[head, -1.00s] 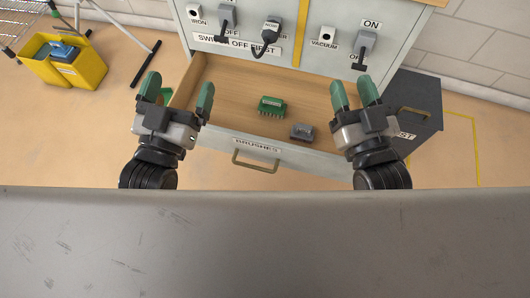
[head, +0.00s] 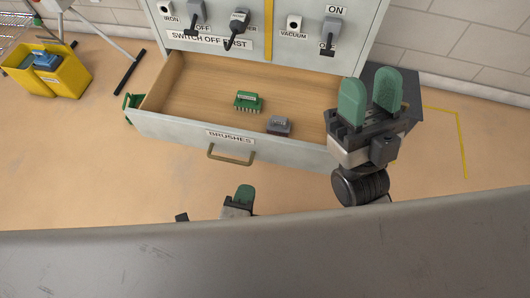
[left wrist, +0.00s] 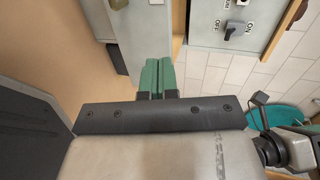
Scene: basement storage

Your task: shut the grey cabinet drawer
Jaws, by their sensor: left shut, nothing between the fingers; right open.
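The grey cabinet drawer (head: 285,152), labelled BRUSHES, stands open with a wooden inside. Its brass handle (head: 228,155) is on the front panel. A green brush (head: 247,101) and a grey brush (head: 279,126) lie inside. My left gripper (head: 243,193) is low in front of the drawer, below the handle in the picture and apart from it; much of it is hidden by my own body. In the left wrist view its green fingers (left wrist: 158,76) are together with nothing between them. My right gripper (head: 370,97) is open and empty at the drawer's right front corner; whether it touches is unclear.
The grey cabinet (head: 335,58) above the drawer carries switches and a SWITCH OFF FIRST label. A dark box (head: 400,80) is partly hidden behind my right gripper. A yellow bucket (head: 65,78) stands far left. A green object (head: 132,105) is beside the drawer's left side. Floor in front is clear.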

